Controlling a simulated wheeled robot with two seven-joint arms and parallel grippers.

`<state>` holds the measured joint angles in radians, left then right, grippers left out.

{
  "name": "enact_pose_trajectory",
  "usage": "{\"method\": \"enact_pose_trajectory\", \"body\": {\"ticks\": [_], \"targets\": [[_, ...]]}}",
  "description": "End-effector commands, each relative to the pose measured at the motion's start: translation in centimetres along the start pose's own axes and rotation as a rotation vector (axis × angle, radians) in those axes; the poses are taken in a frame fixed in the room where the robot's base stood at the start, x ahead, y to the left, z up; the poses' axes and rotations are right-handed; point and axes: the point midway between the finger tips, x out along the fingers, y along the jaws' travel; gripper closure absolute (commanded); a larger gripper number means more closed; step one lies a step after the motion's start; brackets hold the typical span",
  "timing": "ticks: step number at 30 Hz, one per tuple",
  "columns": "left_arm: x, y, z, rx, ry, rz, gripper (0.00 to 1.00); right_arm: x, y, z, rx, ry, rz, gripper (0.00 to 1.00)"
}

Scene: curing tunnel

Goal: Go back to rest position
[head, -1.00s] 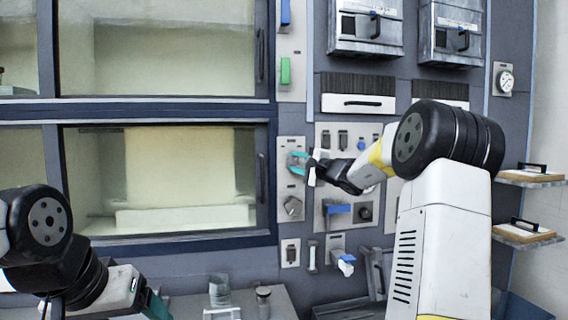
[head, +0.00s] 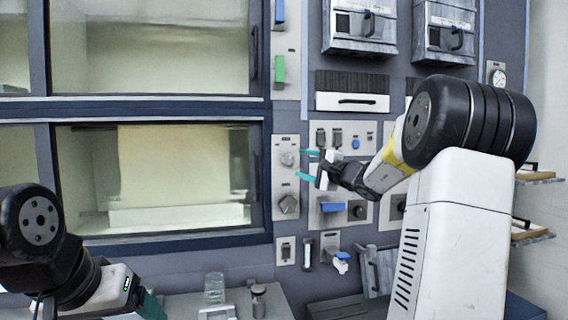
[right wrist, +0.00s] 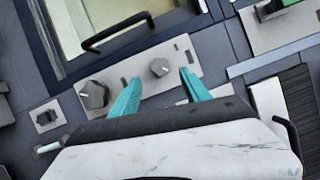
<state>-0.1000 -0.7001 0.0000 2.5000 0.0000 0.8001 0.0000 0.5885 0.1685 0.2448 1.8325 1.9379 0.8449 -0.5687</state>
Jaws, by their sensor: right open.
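My right gripper (head: 308,165) is open and empty in the head view, its teal fingertips pointing left at the panel beside the lower window. In the right wrist view its two teal fingers (right wrist: 160,95) are spread apart. A round grey knob (right wrist: 160,67) shows between and beyond them, apart from both fingers. The same knob (head: 287,158) shows in the head view just left of the fingertips. My left gripper (head: 152,305) is at the lower left of the head view; only a teal part shows at the bottom edge, so its jaw state is unclear.
A larger dark knob (head: 288,204) sits below the round one. A control panel with switches and a blue handle (head: 333,207) lies behind my right gripper. A glass (head: 214,288) and a small jar (head: 258,300) stand on the ledge below. Shelves project at the far right.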

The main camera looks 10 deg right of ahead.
Motion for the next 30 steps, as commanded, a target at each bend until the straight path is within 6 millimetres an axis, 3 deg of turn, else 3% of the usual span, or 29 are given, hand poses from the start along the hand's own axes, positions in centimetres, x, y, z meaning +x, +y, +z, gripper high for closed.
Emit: {"method": "enact_pose_trajectory", "body": {"ticks": [11, 14, 17, 20, 22, 24, 27, 30], "targets": [[0.0, 0.0, 0.0, 0.000, 0.000, 0.000, 0.22, -0.6, 0.1, 0.0, 0.001, 0.000, 0.001, 0.45], [0.0, 0.0, 0.0, 0.000, 0.000, 0.000, 0.22, -0.6, 0.2, 1.1, -0.014, -0.018, 0.017, 0.45], [0.0, 0.0, 0.0, 0.000, 0.000, 0.000, 0.22, -0.9, 1.1, 4.6, -0.066, -0.078, 0.079, 0.45], [0.0, 0.0, 0.0, 0.000, 0.000, 0.000, 0.22, -2.3, 3.1, 10.4, -0.166, -0.180, 0.198, 0.45], [0.0, 0.0, 0.0, 0.000, 0.000, 0.000, 0.22, -4.3, 5.1, 14.9, -0.261, -0.263, 0.303, 0.45], [0.0, 0.0, 0.0, 0.000, 0.000, 0.000, 0.22, -7.1, 7.5, 18.9, -0.366, -0.339, 0.413, 0.45], [0.0, 0.0, 0.0, 0.000, 0.000, 0.000, 0.22, -11.8, 10.8, 22.8, -0.522, -0.428, 0.561, 0.45], [0.0, 0.0, 0.0, 0.000, 0.000, 0.000, 0.22, -17.0, 13.8, 25.0, -0.688, -0.493, 0.696, 0.45]]}}
